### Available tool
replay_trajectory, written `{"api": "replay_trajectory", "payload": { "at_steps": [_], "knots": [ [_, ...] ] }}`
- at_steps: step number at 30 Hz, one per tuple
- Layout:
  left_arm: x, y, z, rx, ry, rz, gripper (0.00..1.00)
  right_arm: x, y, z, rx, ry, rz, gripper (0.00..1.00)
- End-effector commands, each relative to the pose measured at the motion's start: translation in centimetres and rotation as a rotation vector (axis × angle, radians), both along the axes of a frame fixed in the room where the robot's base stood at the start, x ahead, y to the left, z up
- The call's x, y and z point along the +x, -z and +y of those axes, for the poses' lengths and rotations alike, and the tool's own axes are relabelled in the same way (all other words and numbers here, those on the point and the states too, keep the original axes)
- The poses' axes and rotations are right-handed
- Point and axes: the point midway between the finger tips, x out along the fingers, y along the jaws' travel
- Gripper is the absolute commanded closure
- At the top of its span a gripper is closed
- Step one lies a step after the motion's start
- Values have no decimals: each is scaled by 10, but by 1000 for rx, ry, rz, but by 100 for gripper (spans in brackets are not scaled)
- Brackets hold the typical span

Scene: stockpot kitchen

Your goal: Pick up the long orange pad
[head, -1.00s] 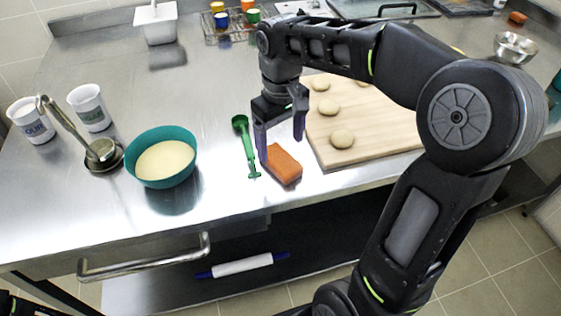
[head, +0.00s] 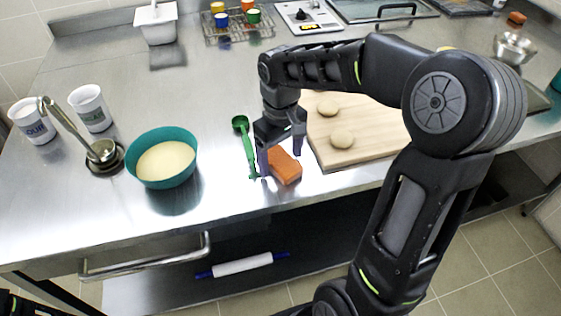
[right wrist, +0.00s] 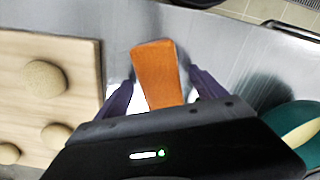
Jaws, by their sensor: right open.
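The long orange pad (head: 286,167) lies on the steel counter near its front edge, between a green scoop and a wooden board. In the right wrist view the pad (right wrist: 157,72) stretches away from my right gripper (right wrist: 163,98), between its two spread purple fingers. In the head view my right gripper (head: 282,160) is low over the pad, open, with one finger on each side of it. I cannot tell whether the fingers touch it. The near end of the pad in the wrist view is hidden by the gripper body. My left gripper is not in view.
The green scoop (head: 246,143) lies just left of the pad. The wooden board (head: 375,137) with dough balls (head: 342,139) is close on the right. A teal bowl (head: 162,158) of batter stands further left. A rolling pin (head: 242,265) lies on the shelf below.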

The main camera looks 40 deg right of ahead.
Motion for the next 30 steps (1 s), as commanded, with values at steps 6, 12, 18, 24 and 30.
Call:
{"api": "replay_trajectory", "payload": {
  "at_steps": [6, 12, 18, 24, 30],
  "knots": [
    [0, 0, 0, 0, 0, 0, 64, 0, 0, 0, 0, 0, -1, 20],
    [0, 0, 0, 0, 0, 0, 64, 0, -1, 0, 0, 0, -1, 21],
    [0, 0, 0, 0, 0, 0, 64, 0, -1, 0, 0, 0, -1, 37],
    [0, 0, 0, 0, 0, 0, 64, 0, -1, 0, 0, 0, -1, 54],
    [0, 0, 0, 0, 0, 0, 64, 0, -1, 0, 0, 0, -1, 70]
  ]
}}
